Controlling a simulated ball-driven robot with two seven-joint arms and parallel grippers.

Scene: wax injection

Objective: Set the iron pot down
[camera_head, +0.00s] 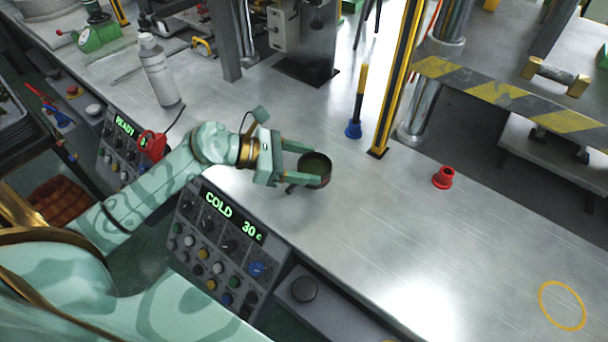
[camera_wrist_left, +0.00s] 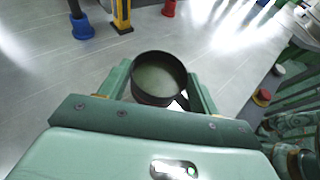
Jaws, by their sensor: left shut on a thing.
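The iron pot (camera_head: 318,168) is a small dark round vessel with a greenish inside. My left gripper (camera_head: 305,165) is shut on it, one finger on each side, over the front part of the metal table. In the left wrist view the pot (camera_wrist_left: 158,76) sits upright between the fingertips (camera_wrist_left: 160,88), its opening facing up. I cannot tell whether its base touches the table. A short dark handle or spout seems to stick out at its left in the head view. My right gripper is not in view.
The metal table (camera_head: 440,245) has free room at right, with a yellow ring (camera_head: 562,283) marked on it. A red piece (camera_head: 443,177), a blue-based post (camera_head: 354,128) and a yellow-black post (camera_head: 396,85) stand behind the pot. Control panel (camera_head: 222,245) fronts the edge; a bottle (camera_head: 158,72) stands left.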

